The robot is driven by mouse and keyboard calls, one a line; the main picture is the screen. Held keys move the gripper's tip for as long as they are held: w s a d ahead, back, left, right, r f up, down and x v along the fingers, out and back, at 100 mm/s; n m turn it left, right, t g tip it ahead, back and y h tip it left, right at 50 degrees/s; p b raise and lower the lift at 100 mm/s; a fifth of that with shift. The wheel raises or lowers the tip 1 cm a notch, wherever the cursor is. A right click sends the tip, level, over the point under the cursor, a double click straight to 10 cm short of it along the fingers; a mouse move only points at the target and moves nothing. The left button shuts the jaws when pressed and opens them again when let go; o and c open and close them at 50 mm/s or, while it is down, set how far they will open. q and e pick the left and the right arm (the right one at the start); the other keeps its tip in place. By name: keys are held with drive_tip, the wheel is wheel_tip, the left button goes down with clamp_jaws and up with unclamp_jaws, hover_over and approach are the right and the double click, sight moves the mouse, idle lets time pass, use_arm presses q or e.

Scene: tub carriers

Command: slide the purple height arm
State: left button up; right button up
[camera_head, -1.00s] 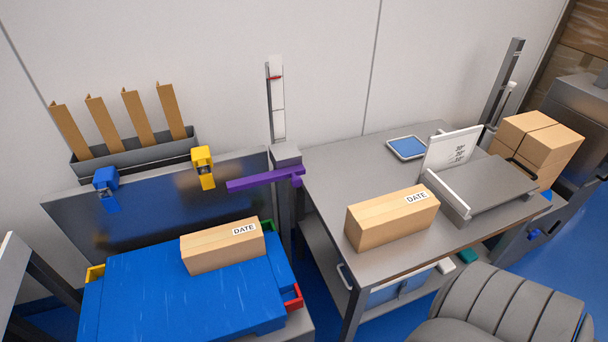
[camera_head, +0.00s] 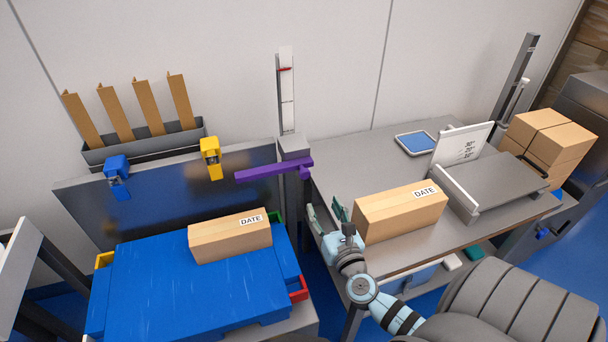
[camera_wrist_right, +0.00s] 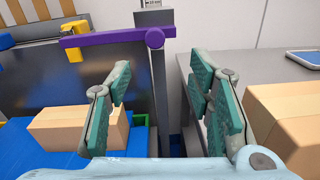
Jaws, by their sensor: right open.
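The purple height arm (camera_head: 272,170) sticks out to the left from a grey post with a scale strip (camera_head: 286,95) and a red marker behind it. In the right wrist view the purple arm (camera_wrist_right: 110,38) lies level, with a round knob at its right end, beyond and above the fingertips. My right gripper (camera_head: 326,212) is open and empty, below and to the right of the purple arm, apart from it. In the right wrist view its two teal-padded fingers (camera_wrist_right: 165,95) stand wide apart with the grey post between and beyond them. My left gripper is not in view.
A box marked DATE (camera_head: 230,238) lies on the blue platform (camera_head: 190,300). Another DATE box (camera_head: 401,210) stands on the grey table (camera_head: 345,165), close to my right gripper. Yellow (camera_head: 211,157) and blue (camera_head: 117,177) blocks sit on the dark panel's top edge.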

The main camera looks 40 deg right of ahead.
sight(305, 176)
drive_tip(key=shift+n+y, duration=0.3)
drive_tip(key=shift+n, duration=0.3)
drive_tip(key=b+x, duration=0.2)
drive_tip(key=x, duration=1.2)
drive_tip(key=shift+w+a, duration=0.15)
drive_tip(key=shift+a, duration=0.05)
drive_tip(key=shift+w+d+r, duration=0.1)
drive_tip(key=shift+w+r, duration=0.05)
drive_tip(key=shift+w, duration=0.1)
clamp_jaws()
